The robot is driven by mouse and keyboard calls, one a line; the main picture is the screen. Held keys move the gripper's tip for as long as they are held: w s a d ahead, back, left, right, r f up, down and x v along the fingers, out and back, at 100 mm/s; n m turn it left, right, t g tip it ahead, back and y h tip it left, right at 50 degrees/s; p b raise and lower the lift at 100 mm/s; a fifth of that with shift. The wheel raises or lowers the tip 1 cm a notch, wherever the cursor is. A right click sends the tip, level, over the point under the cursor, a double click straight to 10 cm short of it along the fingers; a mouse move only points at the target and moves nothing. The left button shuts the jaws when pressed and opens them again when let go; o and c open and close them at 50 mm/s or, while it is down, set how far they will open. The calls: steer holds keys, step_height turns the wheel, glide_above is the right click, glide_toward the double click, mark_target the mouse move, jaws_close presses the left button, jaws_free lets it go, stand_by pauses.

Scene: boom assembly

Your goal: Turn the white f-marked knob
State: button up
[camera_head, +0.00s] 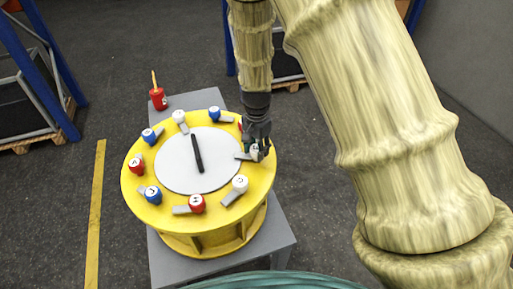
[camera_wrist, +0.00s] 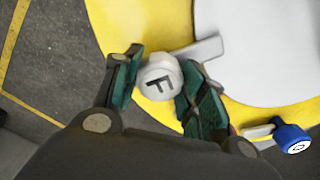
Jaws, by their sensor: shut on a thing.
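The white knob marked F (camera_wrist: 160,78) sits near the rim of the yellow round table (camera_wrist: 126,38). In the wrist view it is between the two fingers of my gripper (camera_wrist: 163,88), with a finger on each side, and the gripper is shut on it. A light grey bar (camera_wrist: 198,50) extends from the knob toward the white disc. In the head view my gripper (camera_head: 257,146) points down at the right side of the yellow round table (camera_head: 262,187), and the white knob (camera_head: 255,151) is partly hidden by the fingers.
Other red, blue and white knobs ring the table, including a white one (camera_head: 240,183) and a red one (camera_head: 197,203) in front. The white disc (camera_head: 180,172) carries a black pointer (camera_head: 197,153). A red can (camera_head: 158,98) stands behind on the grey base (camera_head: 194,99).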

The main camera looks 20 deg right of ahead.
mark_target(256, 148)
steer(key=shift+w, duration=0.1)
steer(key=o, duration=1)
step_height(256, 148, up, 12)
stand_by(0.7)
